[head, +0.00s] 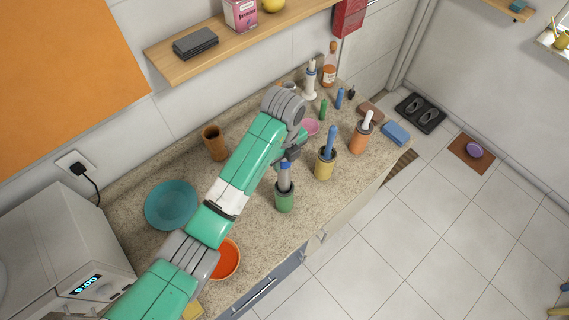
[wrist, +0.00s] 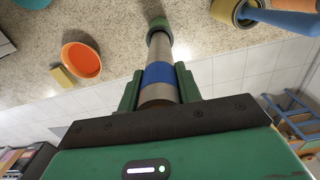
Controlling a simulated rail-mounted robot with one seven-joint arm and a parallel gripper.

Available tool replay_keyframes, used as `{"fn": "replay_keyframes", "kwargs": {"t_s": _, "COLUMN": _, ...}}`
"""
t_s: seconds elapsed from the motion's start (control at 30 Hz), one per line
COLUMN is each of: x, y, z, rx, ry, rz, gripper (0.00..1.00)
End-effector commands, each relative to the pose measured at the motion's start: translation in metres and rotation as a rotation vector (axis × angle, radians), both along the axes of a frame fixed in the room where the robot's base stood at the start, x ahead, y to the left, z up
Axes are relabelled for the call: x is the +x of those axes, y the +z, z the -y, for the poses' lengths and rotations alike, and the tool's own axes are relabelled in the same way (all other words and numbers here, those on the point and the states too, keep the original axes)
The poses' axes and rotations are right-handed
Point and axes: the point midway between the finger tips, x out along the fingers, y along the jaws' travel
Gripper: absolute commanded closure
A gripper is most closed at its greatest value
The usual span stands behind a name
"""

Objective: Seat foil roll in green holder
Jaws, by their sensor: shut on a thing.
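The foil roll (head: 284,183) is a grey cylinder with a blue band. It stands about upright, with its lower end at the mouth of the green holder (head: 285,203) on the counter. It seems to reach inside, but how deep is hidden. In the wrist view the foil roll (wrist: 150,95) runs from between my fingers to the green holder (wrist: 158,27). My gripper (head: 287,163) is shut on the roll near the blue band; the wrist view shows a green finger on each side of my gripper (wrist: 158,88).
A yellow holder (head: 325,168) with a blue roll and an orange holder (head: 358,143) with a white-topped roll stand to the right. A teal bowl (head: 171,205), an orange bowl (head: 226,259) and a brown cup (head: 214,143) are left. The counter's front edge is close.

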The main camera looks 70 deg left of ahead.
Motion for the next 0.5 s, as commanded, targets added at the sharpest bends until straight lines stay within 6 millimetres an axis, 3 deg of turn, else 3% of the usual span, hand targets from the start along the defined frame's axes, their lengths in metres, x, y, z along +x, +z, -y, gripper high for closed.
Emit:
{"fn": "replay_keyframes", "kwargs": {"t_s": 0.17, "x": 0.0, "y": -0.023, "z": 0.001, "rx": -0.002, "ry": 0.0, "rz": -0.002, "gripper": 1.0}}
{"fn": "replay_keyframes", "kwargs": {"t_s": 0.47, "x": 0.0, "y": -0.027, "z": 0.0, "rx": -0.001, "ry": 0.0, "rz": -0.001, "gripper": 1.0}}
{"fn": "replay_keyframes", "kwargs": {"t_s": 0.5, "x": 0.0, "y": -0.026, "z": 0.0, "rx": -0.001, "ry": 0.0, "rz": -0.001, "gripper": 0.6}}
